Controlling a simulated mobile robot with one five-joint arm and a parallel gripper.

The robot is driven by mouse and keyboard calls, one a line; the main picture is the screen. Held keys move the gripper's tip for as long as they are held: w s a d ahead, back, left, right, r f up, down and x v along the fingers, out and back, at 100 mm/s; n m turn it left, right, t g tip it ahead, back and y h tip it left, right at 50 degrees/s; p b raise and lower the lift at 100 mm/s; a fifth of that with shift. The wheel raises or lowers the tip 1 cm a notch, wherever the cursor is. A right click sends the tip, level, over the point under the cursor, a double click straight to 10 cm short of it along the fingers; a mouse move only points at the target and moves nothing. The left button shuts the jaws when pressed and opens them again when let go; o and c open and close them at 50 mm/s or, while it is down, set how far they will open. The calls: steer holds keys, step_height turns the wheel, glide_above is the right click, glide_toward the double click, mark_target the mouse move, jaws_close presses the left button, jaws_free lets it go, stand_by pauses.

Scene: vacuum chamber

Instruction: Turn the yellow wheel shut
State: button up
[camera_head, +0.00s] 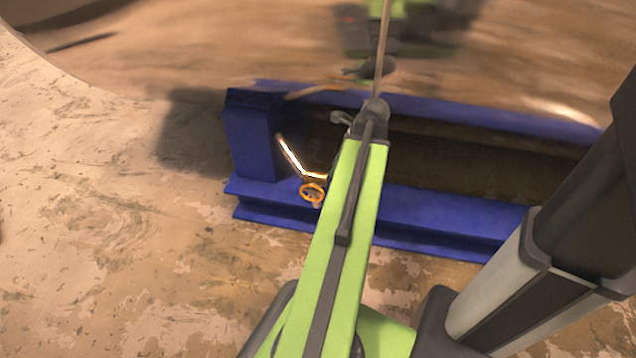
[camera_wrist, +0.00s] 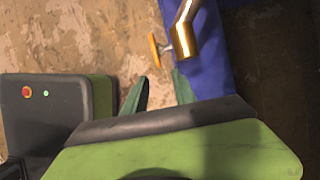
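The yellow wheel (camera_head: 312,192) is a small spoked handwheel, showing orange, beside the blue frame at the foot of a shiny bent pipe (camera_head: 290,158). In the wrist view the wheel (camera_wrist: 154,50) is seen nearly edge-on, with its short stem joining the brassy pipe (camera_wrist: 184,30). My gripper (camera_wrist: 161,78) has its two teal fingers spread apart with nothing between them. The wheel appears just beyond the fingertips, in line with the gap, and not touching. In the head view my green arm hides the gripper's fingers.
The blue frame (camera_head: 440,215) runs across the view, with an upright blue block (camera_head: 250,140) left of the wheel. The pipe stands close to the wheel. The stained floor (camera_head: 120,230) at left and front is clear. A curved, reflective wall (camera_head: 230,50) rises behind the frame.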

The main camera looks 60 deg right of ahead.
mark_target(305, 198)
steer(key=b+x, duration=0.5)
steer(key=x, duration=0.1)
steer(key=w+a+b+x, duration=0.1)
steer(key=b+x, duration=0.5)
steer(key=w+r+b+x, duration=0.1)
steer(key=b+x, duration=0.4)
steer(key=x, duration=0.1)
steer(key=shift+w+a, duration=0.2)
steer(key=shift+w, duration=0.05)
jaws_close()
